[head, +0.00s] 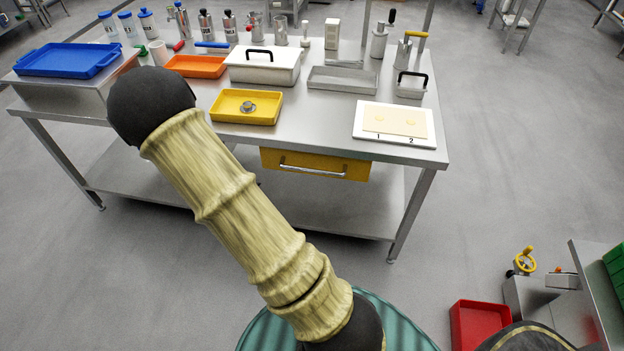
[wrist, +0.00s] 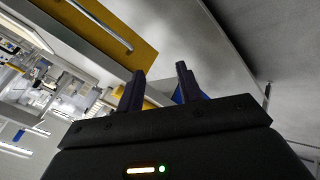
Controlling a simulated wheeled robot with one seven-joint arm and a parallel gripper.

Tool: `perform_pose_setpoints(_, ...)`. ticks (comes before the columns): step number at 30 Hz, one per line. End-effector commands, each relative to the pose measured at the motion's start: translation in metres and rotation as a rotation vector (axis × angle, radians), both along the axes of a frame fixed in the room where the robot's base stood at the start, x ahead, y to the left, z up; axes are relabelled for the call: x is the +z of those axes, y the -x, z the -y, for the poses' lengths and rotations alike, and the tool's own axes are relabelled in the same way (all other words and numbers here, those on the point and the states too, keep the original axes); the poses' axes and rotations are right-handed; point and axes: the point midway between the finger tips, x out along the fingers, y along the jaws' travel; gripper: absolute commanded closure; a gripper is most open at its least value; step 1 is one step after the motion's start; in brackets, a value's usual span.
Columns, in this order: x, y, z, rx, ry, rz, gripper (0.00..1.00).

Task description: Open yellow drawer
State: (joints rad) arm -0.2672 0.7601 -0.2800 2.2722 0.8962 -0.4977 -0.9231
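The yellow drawer (head: 316,164) hangs under the front edge of the metal table and looks closed. Its silver bar handle (head: 312,170) runs along the front. In the wrist view the yellow drawer front (wrist: 125,62) and its handle (wrist: 104,26) are at the upper left, tilted. My gripper (wrist: 160,82) has its two dark fingers apart with nothing between them. The fingertips are near the drawer's lower right corner in that view, apart from the handle. In the head view my arm hides my gripper.
The metal table (head: 320,127) holds a yellow tray (head: 230,119), a white lidded box (head: 263,65) and a white board (head: 425,136) with dough. A lower shelf (head: 330,215) spans beneath. A red bin (head: 478,322) is on the floor at right. Floor before the table's right side is clear.

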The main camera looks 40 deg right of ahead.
Motion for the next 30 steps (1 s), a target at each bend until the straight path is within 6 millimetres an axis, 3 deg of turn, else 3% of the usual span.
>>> perform_pose_setpoints(1,-0.028,-0.001,0.011,-0.001,0.089,-0.017,0.64)
perform_pose_setpoints(3,-0.046,-0.001,0.029,-0.005,0.225,-0.040,0.64)
perform_pose_setpoints(9,-0.082,0.009,0.071,-0.021,0.622,-0.141,0.64)
perform_pose_setpoints(15,-0.086,0.019,0.087,-0.040,0.839,-0.215,0.64)
perform_pose_setpoints(30,-0.085,0.018,0.095,-0.044,0.853,-0.222,0.64)
